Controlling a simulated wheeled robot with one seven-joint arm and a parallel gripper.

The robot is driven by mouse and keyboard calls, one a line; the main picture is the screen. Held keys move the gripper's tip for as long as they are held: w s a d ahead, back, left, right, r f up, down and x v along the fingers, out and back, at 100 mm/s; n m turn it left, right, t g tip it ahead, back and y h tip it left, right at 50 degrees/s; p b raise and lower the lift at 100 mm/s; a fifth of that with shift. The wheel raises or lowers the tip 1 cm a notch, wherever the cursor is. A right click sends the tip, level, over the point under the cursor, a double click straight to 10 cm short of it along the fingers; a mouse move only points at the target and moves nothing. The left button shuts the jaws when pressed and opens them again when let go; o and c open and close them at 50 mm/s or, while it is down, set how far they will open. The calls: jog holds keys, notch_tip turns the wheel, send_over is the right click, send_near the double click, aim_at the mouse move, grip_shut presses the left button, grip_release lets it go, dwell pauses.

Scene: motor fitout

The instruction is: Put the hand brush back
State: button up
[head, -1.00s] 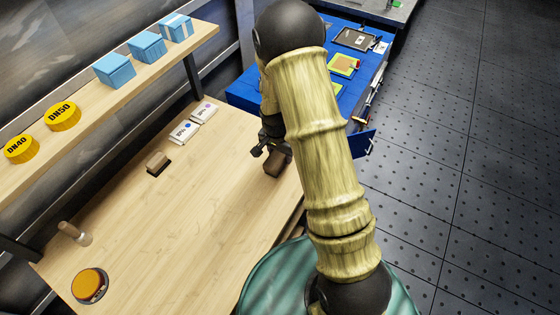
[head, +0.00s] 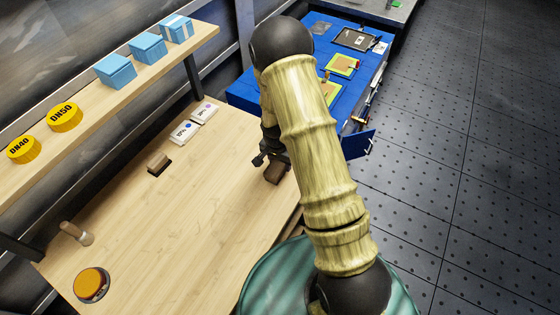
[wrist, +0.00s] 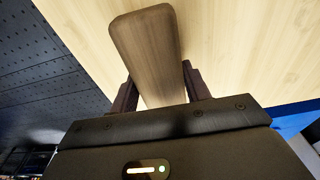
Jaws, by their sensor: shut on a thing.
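My gripper (head: 272,161) is low over the right part of the wooden bench, near its right edge. In the wrist view the two dark fingers stand on either side of a brown wooden piece with a rounded end, which looks like the hand brush (wrist: 145,45). The gripper (wrist: 160,88) is shut on it. In the head view the brush (head: 275,174) shows as a small brown block below the fingers. Its bristles are not visible, and I cannot tell whether it touches the bench.
The bench (head: 180,220) holds a small wooden block with a dark side (head: 158,163), white labelled cards (head: 184,132), a wooden-handled tool (head: 75,233) and an orange round button (head: 90,284). A shelf (head: 85,105) runs along the left. A blue cabinet (head: 245,92) stands behind my arm.

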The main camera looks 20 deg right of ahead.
aim_at(278, 163)
jog(key=shift+f, duration=0.15)
jog(key=o, duration=1)
jog(key=shift+o, duration=0.2)
notch_tip(278, 163, up, 12)
jog(key=s+a+b, duration=0.1)
jog(key=shift+b, duration=0.35)
jog(key=shift+s+r, duration=0.1)
jog(key=shift+r, duration=0.15)
jog(key=s+r+n, duration=0.4)
jog(key=s, duration=0.3)
jog(key=s+r+n+t+y, duration=0.1)
jog(key=s+r+n, duration=0.4)
jog(key=s, duration=0.3)
jog(key=shift+d+t, duration=0.3)
jog(key=shift+d, duration=0.15)
jog(key=shift+s+r, duration=0.1)
